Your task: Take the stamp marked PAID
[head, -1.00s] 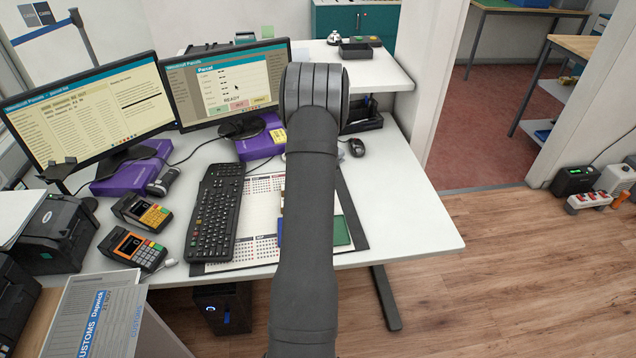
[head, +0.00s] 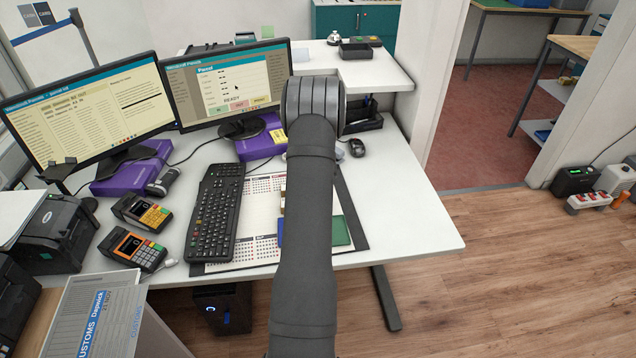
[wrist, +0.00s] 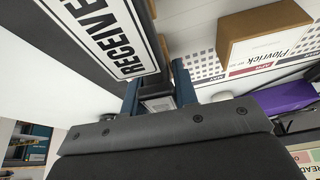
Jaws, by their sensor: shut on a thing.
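In the wrist view my gripper (wrist: 158,88) shows two dark blue fingers shut on a dark, narrow thing (wrist: 157,93) between them. I cannot read any marking on it, so I cannot tell whether it is the PAID stamp. A black block with a white label reading RECEIVE, cut off at the edge (wrist: 112,32), is close beside the fingers at the upper left. In the head view my arm hides the gripper and what it holds. The word PAID is not readable in either view.
A brown box (wrist: 258,38) marked Plovrick is at the upper right of the wrist view. On the desk are a keyboard (head: 213,212), card terminals (head: 138,212), a mouse (head: 357,147) and two monitors (head: 92,112). The desk's right part (head: 415,215) is clear.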

